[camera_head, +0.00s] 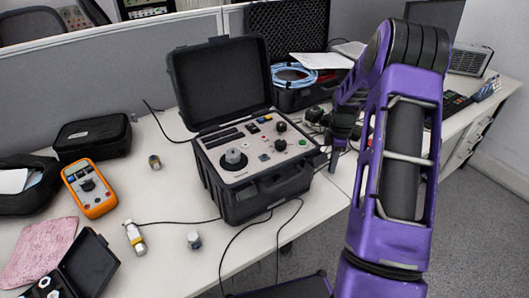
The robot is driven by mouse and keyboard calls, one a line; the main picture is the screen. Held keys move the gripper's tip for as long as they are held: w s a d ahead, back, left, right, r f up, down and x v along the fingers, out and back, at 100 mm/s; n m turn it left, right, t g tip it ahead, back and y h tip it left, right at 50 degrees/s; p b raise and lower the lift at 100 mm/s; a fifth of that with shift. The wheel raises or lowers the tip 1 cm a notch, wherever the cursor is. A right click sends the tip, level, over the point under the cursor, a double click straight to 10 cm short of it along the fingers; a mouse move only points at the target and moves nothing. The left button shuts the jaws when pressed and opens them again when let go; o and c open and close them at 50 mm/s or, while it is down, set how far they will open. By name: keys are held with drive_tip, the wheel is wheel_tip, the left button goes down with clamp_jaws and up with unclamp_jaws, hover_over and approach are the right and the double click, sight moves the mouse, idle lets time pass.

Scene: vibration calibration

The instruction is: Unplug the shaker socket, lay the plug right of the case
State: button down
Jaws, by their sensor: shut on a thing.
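The open black case (262,196) stands in the middle of the desk, lid up, with a grey control panel (240,148) of knobs and sockets. My gripper (333,163) is low beside the case's right side, apart from the panel, partly behind my purple arm. It is shut on the plug, which is too small and dark to make out clearly between the fingers. A dark cable shows close to the gripper on the right. Which socket on the panel is the shaker socket, I cannot tell.
An orange multimeter (89,188), a black pouch (93,137) and a pink cloth (40,251) lie to the left. A second black case (296,97) with blue cable stands behind. Cables hang over the desk's front edge. Small black items crowd the desk behind the gripper.

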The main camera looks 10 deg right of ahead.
drive_tip(key=shift+f, duration=0.1)
drive_tip(key=c, duration=0.6)
unclamp_jaws()
drive_tip(key=shift+c, duration=0.2)
drive_tip(key=shift+r+p, duration=1.8)
drive_tip(key=shift+r, duration=0.75)
